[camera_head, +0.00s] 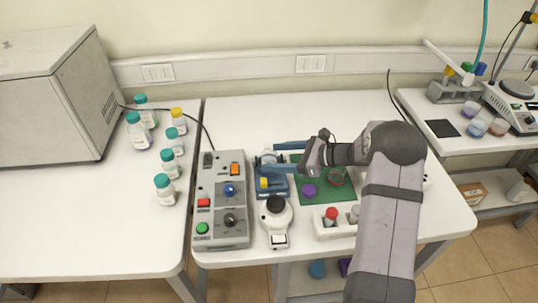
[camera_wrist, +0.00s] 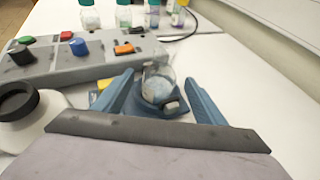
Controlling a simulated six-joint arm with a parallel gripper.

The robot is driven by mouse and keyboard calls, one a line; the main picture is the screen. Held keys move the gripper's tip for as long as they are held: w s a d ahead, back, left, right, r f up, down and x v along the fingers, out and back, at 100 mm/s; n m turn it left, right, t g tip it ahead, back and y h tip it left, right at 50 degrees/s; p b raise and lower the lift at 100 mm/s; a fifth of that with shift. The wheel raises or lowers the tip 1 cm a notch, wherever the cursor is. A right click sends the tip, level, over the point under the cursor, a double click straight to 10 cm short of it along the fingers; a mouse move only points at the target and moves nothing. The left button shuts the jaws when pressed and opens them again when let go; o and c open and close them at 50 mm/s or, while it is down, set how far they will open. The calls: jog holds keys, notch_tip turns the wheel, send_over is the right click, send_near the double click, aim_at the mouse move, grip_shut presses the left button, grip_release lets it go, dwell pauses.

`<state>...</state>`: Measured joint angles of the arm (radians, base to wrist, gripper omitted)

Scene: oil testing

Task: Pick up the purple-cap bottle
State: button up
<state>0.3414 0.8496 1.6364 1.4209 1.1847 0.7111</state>
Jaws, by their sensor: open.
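A purple cap (camera_head: 309,190) shows on the green mat (camera_head: 318,201), right of and nearer than my gripper's fingers. The bottle body under it is hard to make out from above. My gripper (camera_head: 270,156) is open and points left, over the blue device. In the wrist view the blue fingers of my gripper (camera_wrist: 159,80) stand apart on either side of a small clear glass vessel (camera_wrist: 158,88), which sits on the blue device (camera_wrist: 155,109). I cannot tell whether the fingers touch it. The purple cap is not visible in the wrist view.
A grey control box (camera_head: 222,200) stands left of the blue device. A white instrument with a black knob (camera_head: 276,222) and a white rack (camera_head: 335,223) are at the front. Several teal-cap bottles (camera_head: 165,189) stand on the left table. The back of the middle table is clear.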

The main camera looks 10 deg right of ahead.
aim_at(274, 153)
jog(key=shift+w+a+f, duration=0.2)
jog(key=shift+a+f, duration=0.05)
jog(key=shift+a, duration=0.25)
jog(key=shift+c, duration=0.6)
jog(key=c, duration=1.1)
jog(key=shift+r, duration=0.15)
jog(key=shift+c, duration=0.2)
notch_tip(274, 153, up, 10)
jog(key=shift+f+b, duration=0.1)
jog(key=shift+b, duration=0.95)
